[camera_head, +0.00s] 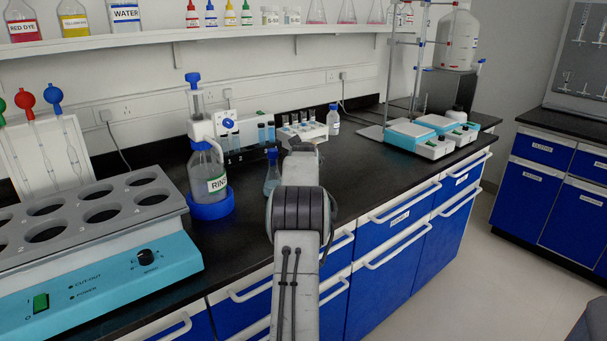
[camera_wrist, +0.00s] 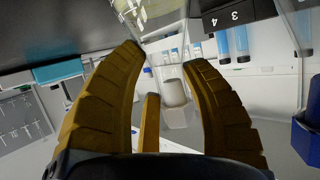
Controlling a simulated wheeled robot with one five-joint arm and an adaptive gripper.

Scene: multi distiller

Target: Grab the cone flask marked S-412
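A small clear cone flask (camera_head: 272,183) with a blue stopper stands on the black bench, just left of my arm in the head view. My arm hides part of its right side, and no S-412 marking is readable. In the head view the fingers are hidden behind my arm.
A tall rinse bottle (camera_head: 207,172) on a blue base stands left of the flask. Behind are a tube rack (camera_head: 250,143), a white rack (camera_head: 302,130) and a small bottle (camera_head: 333,120). A teal heating bath (camera_head: 110,275) fills the left.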

